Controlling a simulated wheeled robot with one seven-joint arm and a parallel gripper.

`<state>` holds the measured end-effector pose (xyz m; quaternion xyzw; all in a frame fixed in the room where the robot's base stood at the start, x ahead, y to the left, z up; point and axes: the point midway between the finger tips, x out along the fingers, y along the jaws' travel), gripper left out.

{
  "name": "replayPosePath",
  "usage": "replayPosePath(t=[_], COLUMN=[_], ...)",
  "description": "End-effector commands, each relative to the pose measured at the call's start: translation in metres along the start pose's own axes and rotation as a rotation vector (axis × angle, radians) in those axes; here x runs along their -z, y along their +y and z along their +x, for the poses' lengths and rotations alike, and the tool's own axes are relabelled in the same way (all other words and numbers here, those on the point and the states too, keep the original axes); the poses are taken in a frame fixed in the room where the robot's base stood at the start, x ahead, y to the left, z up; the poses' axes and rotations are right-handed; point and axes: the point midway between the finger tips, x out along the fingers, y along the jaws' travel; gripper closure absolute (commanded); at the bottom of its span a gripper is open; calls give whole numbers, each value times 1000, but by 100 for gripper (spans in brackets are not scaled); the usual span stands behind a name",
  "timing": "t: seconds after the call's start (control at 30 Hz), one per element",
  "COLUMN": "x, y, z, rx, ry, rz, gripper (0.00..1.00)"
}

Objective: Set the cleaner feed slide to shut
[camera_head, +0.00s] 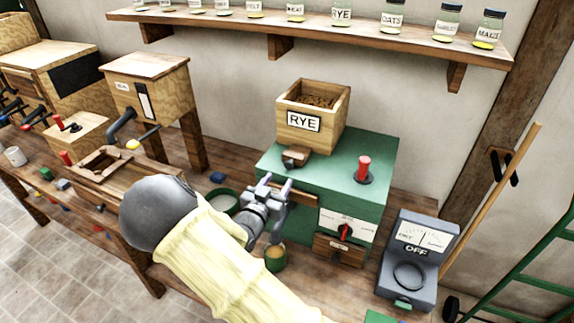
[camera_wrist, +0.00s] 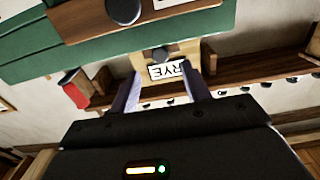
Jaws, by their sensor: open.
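A green machine (camera_head: 250,240) (camera_wrist: 40,60) on the bench carries a wooden hopper box labelled RYE (camera_head: 335,125). A small wooden slide piece with a dark knob (camera_head: 297,157) sticks out at the hopper's foot; whether it is the cleaner feed slide, I cannot tell. My gripper (camera_head: 270,184) is in front of the machine, below and left of that piece, open and empty. No contact with the slide shows.
A red-handled lever (camera_head: 364,170) stands on the machine's top. A red pointer dial (camera_head: 345,231) and a wooden drawer (camera_head: 338,250) are on its front. A green bowl (camera_head: 222,201) is left of my gripper. A jar shelf (camera_head: 330,35) hangs above.

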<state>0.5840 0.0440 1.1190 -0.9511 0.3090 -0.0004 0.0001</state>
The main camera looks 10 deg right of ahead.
Motion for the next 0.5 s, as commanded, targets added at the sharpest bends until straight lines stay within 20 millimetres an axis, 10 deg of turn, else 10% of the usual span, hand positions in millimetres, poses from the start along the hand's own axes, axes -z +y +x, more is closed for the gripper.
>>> replayPosePath(t=[0.5], x=[0], y=[0], z=[72], rx=[0], ry=[-1], rz=[-1], gripper=[53])
